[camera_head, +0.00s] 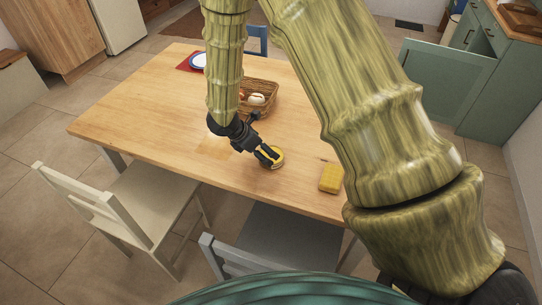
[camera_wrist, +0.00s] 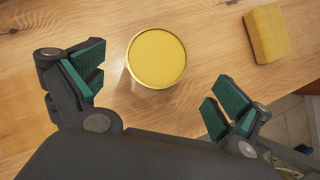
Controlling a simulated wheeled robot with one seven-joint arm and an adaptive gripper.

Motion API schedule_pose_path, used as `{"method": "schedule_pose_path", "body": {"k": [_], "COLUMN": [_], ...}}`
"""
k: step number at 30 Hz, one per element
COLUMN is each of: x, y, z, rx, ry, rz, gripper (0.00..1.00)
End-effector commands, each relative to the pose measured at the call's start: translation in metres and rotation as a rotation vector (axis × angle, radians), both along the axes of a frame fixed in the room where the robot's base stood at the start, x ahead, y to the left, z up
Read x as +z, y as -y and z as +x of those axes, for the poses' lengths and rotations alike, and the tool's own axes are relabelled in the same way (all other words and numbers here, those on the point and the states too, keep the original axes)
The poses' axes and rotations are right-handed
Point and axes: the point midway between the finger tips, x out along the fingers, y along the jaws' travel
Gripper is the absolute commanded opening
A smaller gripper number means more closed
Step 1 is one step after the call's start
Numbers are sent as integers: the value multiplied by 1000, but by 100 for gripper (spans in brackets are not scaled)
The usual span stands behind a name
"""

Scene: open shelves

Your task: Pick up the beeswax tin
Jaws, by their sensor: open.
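The beeswax tin (camera_wrist: 157,57) is a round, flat yellow tin on the wooden table. In the wrist view it lies just beyond my gripper (camera_wrist: 155,98), roughly midway between the two spread fingers and not touched by them. In the head view the tin (camera_head: 277,155) is close to the table's near edge, partly hidden by my gripper (camera_head: 269,157). My gripper is open and empty, with dark fingers and green pads.
A yellow sponge-like block (camera_head: 331,177) lies right of the tin, near the table edge; it also shows in the wrist view (camera_wrist: 267,33). A wicker basket (camera_head: 262,84) with items stands farther back. Chairs flank the table (camera_head: 130,115), whose left part is clear.

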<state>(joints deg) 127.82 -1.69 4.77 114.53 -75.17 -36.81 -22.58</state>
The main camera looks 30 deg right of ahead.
Motion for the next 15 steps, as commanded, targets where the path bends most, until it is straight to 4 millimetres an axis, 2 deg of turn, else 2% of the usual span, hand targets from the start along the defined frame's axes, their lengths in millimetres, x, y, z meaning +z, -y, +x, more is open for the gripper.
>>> {"method": "schedule_pose_path", "body": {"k": [8,15], "x": [-13,-33], "y": [6,20], "z": [3,2], "rx": [1,1], "ry": [-4,-6], "rz": [0,1], "gripper": [100,100]}}
